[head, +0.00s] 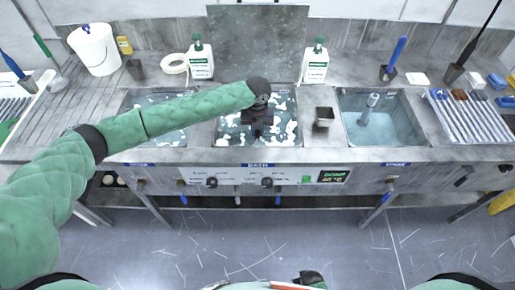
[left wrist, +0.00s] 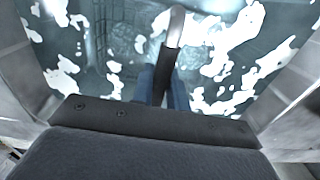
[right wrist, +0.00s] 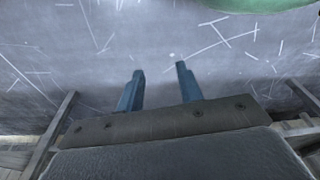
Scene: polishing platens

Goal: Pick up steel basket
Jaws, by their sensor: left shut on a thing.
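My left arm reaches over the middle basin, and my left gripper (head: 258,132) is low over its foamy water. In the left wrist view, my left gripper (left wrist: 163,85) is shut on the dark-sleeved end of a curved metal handle (left wrist: 176,25). Below it, the mesh of the steel basket (left wrist: 120,45) shows dimly under water, partly hidden by white foam. The basket cannot be made out in the head view. My right gripper (right wrist: 158,70) is open and empty above the grey floor.
The middle basin (head: 225,142) has water and white foam. The right basin (head: 385,138) holds clearer water and an upright metal pipe (head: 368,108). Two white bottles (head: 201,62) (head: 315,66) stand behind. A ribbed drainboard (head: 468,118) is at right.

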